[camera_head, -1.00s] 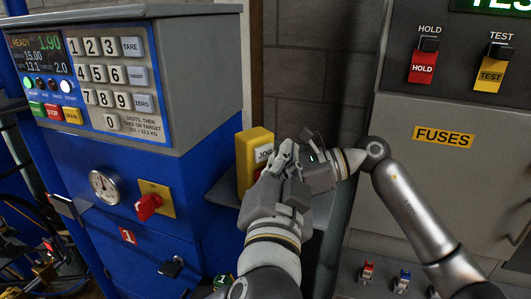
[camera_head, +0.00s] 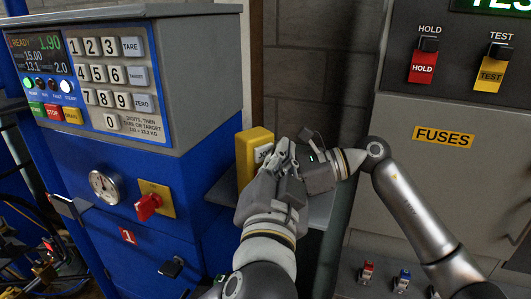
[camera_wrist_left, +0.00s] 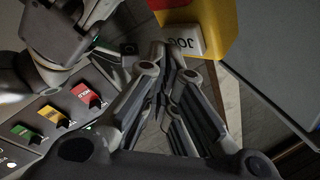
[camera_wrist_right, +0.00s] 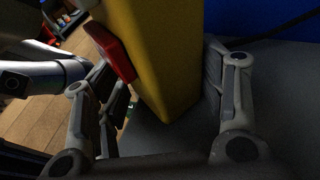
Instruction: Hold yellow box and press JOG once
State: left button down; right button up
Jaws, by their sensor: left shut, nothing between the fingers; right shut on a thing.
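The yellow box (camera_head: 247,158) stands upright on a small grey shelf beside the blue machine. Its white JOG button (camera_wrist_left: 186,40) shows in the left wrist view, and my left gripper partly covers it in the head view. My left gripper (camera_head: 281,152) is shut and empty, with its fingertips at the JOG button; I cannot tell whether they touch it. My right gripper (camera_wrist_right: 165,85) is shut on the yellow box, with a finger on either side. In the head view its fingers are mostly hidden behind my left gripper. A red part (camera_wrist_right: 112,50) sticks out of the box.
The blue scale machine (camera_head: 160,215) with a keypad (camera_head: 108,75) and red knob (camera_head: 148,206) stands left. A grey panel (camera_head: 440,180) with HOLD (camera_head: 423,66) and TEST (camera_head: 492,72) switches stands right. The grey shelf (camera_head: 318,210) lies under the grippers.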

pick_arm(q)
jog(key=shift+w+a, duration=0.3)
jog(key=shift+w, duration=0.05)
dwell(1.0)
jog(key=shift+s+d, duration=0.5)
jog(key=shift+s, duration=0.2)
jog(key=shift+s+d, duration=0.75)
jog(key=shift+s, duration=0.3)
jog(key=shift+s+d, duration=0.75)
jog(key=shift+s, duration=0.25)
pick_arm(e)
jog(key=o, duration=0.9)
